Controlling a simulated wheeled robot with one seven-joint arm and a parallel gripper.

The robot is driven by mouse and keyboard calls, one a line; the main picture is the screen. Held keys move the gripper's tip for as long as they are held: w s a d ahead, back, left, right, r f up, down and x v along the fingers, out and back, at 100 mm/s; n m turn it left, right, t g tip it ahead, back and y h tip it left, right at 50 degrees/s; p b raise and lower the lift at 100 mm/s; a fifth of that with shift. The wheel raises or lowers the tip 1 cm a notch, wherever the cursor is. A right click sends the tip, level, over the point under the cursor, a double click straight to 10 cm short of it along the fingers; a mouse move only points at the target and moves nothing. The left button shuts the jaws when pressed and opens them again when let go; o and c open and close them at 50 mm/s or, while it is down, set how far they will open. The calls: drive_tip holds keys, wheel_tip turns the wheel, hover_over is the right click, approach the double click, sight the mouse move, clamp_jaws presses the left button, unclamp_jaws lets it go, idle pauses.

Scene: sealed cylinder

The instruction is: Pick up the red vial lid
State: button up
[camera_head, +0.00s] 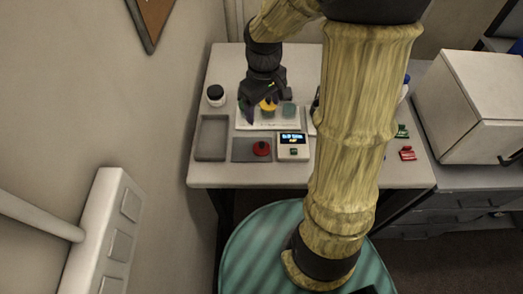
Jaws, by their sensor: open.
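A small round red object (261,148), which looks like the red vial lid, sits on a dark grey square pad (241,155) on the white table. My gripper (266,105) hangs over the back of the table, behind and above the red object and apart from it. Its fingers are apart, with a yellow round object (268,104) showing between or below them. I cannot tell how high the fingers are above the yellow object. Nothing is seen held.
A grey tray (212,137) lies left of the pad, with a dark-lidded white jar (215,95) behind it. A device with a lit display (292,146) stands right of the red object. Red (407,153) and green (402,131) items lie farther right, near a white box (472,105). A wall borders the left.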

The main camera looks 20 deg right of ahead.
hover_over(262, 143)
drive_tip(key=f, duration=1.2)
drive_tip(key=shift+d+f, duration=0.1)
drive_tip(key=shift+d, duration=0.1)
drive_tip(key=shift+f, duration=0.1)
drive_tip(key=f, duration=0.1)
drive_tip(key=f+p, duration=0.1)
drive_tip(key=f, duration=0.2)
drive_tip(key=shift+a, duration=0.3)
drive_tip(key=shift+f, duration=0.5)
drive_tip(key=shift+s, duration=0.1)
drive_tip(key=c, duration=1.1)
